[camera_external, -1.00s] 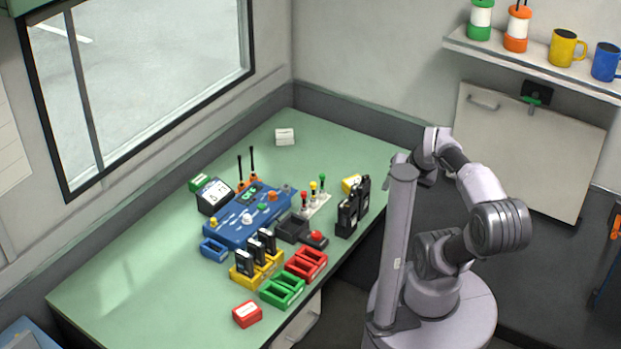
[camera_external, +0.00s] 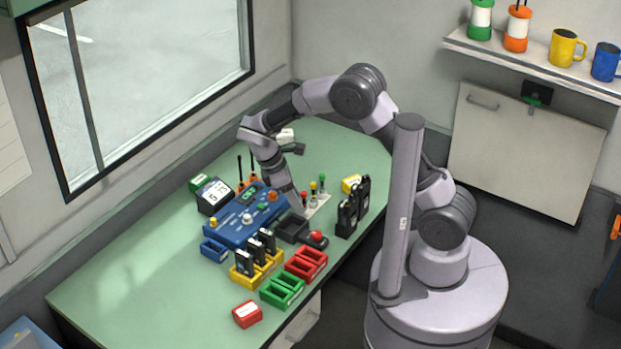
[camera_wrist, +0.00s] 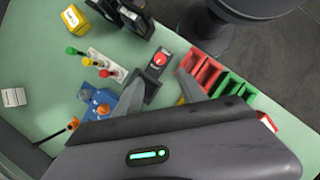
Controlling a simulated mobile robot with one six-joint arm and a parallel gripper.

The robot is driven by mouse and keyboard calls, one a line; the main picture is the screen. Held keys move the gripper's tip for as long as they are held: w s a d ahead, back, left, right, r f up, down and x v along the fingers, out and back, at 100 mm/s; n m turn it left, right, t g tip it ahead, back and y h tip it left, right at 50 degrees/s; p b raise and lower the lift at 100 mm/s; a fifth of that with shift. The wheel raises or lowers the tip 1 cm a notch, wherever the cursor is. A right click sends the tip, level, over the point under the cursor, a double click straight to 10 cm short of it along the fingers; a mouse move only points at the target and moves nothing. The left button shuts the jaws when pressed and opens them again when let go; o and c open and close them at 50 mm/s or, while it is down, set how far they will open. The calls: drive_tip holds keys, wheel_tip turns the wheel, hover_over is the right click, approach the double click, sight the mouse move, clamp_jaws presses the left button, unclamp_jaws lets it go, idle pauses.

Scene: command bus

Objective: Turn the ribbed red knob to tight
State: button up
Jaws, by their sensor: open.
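A round red knob (camera_external: 317,236) sits on a small dark base at the table's right side, beside a dark open box (camera_external: 292,229). In the wrist view the red knob (camera_wrist: 159,59) lies just beyond my fingertips; its ribs and any tight mark are too small to make out. My gripper (camera_wrist: 158,74) is open and empty, its two grey fingers spread above the dark box (camera_wrist: 150,92).
Red, yellow and green levers (camera_external: 313,200) stand close by my gripper. Black radios (camera_external: 347,215) stand to the right. Yellow, red (camera_external: 306,264) and green (camera_external: 283,291) trays lie in front.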

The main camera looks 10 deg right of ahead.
sight(316, 234)
drive_tip(key=b+x, duration=0.5)
drive_tip(key=x, duration=0.8)
drive_tip(key=shift+f, duration=0.2)
clamp_jaws()
